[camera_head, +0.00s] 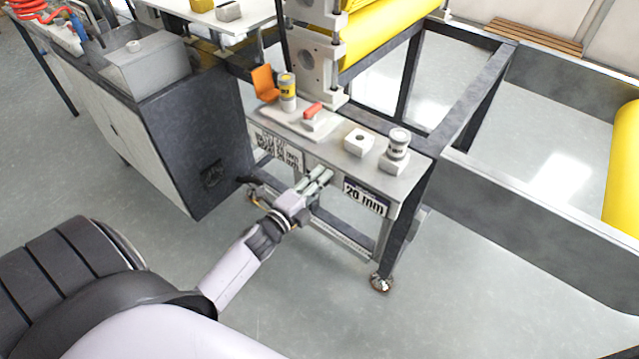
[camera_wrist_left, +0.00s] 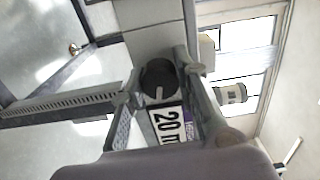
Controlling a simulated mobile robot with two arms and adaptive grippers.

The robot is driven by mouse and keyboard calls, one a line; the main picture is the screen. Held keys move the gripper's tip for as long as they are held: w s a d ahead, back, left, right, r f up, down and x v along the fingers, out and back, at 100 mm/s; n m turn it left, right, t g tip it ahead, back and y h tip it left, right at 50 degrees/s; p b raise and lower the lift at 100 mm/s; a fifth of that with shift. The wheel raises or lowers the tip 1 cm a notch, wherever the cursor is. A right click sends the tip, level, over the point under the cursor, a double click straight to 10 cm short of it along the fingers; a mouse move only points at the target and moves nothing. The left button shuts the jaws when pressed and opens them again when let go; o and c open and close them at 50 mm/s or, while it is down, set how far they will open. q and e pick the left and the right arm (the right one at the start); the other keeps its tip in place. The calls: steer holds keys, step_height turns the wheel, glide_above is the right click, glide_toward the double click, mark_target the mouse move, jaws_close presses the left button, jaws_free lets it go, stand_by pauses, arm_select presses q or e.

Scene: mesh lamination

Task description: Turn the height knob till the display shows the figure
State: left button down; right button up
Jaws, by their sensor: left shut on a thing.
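The height knob (camera_wrist_left: 157,76) is a dark round knob with a pale pointer mark, on the front face of the machine's bench in the left wrist view. My left gripper (camera_wrist_left: 160,92) has its two fingers on either side of the knob, shut on it. In the head view the left gripper (camera_head: 320,178) reaches the bench front and hides the knob. The display (camera_head: 366,199) right of the gripper reads "20 mm". It also shows sideways and partly covered in the left wrist view (camera_wrist_left: 167,124). My right gripper is not in view.
A printed plate (camera_head: 277,148) with small, hard-to-read text is left of the gripper.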

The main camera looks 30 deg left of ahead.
arm_select(q)
steer(key=shift+f+m+b, duration=0.1)
steer(key=shift+m+b, duration=0.25)
steer(key=shift+m, duration=0.85)
steer(key=c, duration=1.2)
jaws_free()
steer(key=shift+c, duration=0.2)
steer(key=s, duration=1.2)
steer(key=shift+a, duration=0.45)
